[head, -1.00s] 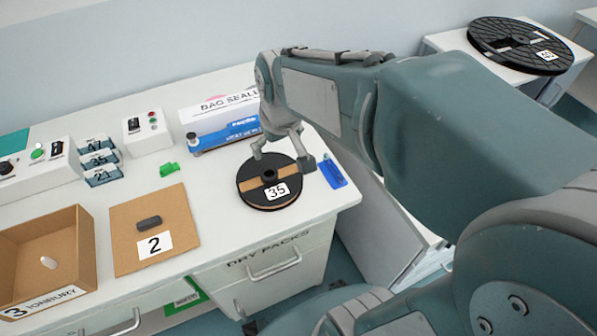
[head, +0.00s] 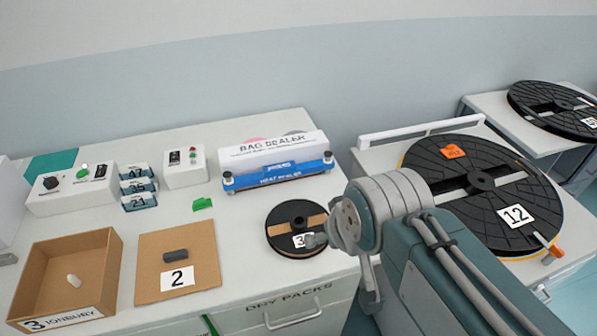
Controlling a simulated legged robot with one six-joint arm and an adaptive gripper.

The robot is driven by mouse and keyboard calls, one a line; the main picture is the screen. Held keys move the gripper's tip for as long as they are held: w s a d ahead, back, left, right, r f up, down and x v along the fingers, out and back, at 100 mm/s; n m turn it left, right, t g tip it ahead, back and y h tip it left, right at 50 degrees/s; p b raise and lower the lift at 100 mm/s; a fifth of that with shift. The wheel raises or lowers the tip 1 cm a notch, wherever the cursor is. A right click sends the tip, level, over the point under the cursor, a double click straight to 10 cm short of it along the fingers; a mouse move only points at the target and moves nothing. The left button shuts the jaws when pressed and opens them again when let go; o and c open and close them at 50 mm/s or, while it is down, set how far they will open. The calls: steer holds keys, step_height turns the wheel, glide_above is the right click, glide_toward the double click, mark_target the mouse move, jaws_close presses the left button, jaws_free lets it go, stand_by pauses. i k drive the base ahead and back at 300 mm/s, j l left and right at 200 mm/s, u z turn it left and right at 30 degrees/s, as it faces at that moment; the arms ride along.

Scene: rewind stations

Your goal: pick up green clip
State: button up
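The green clip (head: 202,204) lies flat on the white bench top, in front of the blue bag sealer and right of the numbered blocks. Nothing touches it. My gripper (head: 345,265) is to its right, by the right edge of the black reel. Part of my gripper covers some of that reel's number label. My wrist hides much of the gripper, so I cannot tell how far apart the fingers are. I see nothing held in it.
The small black reel (head: 293,219) and the bag sealer (head: 277,174) flank the clip. A cardboard pad (head: 150,283) with a dark block and an open cardboard box (head: 108,275) are at front left. A large reel (head: 515,190) labelled 12 is at right. Bench around the clip is clear.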

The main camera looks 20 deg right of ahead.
mark_target(200, 203)
steer(key=j+z, duration=0.4)
steer(key=j, duration=1.4)
